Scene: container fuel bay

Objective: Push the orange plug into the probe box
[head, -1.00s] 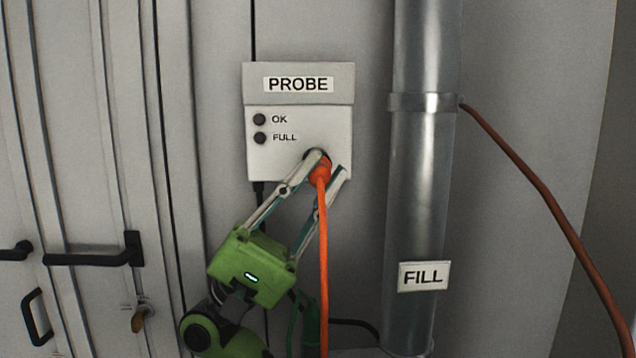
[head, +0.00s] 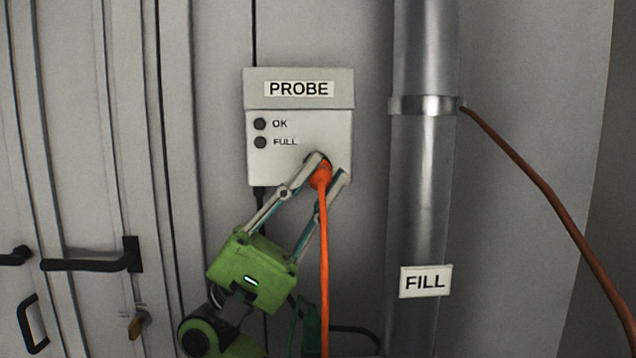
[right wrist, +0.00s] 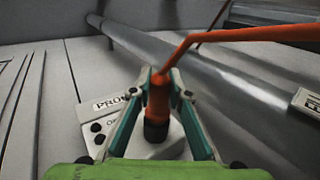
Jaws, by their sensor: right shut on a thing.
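The grey probe box (head: 299,120) is on the wall, with a PROBE label and two dark lamps marked OK and FULL. The orange plug (head: 320,174) is at the lower right of its front face, with an orange cable hanging down from it. My right gripper (head: 328,170) is shut on the orange plug. In the right wrist view the plug (right wrist: 158,103) is between the fingers, its dark end against the probe box (right wrist: 168,145). I cannot tell how deep the plug sits, as the socket is hidden. My left gripper is not in view.
A metal fill pipe (head: 424,190) with a FILL sign (head: 425,281) stands right of the box. A brown cable (head: 548,195) runs from its clamp down to the right. Door handles (head: 92,262) and a brass padlock (head: 138,324) are at the left.

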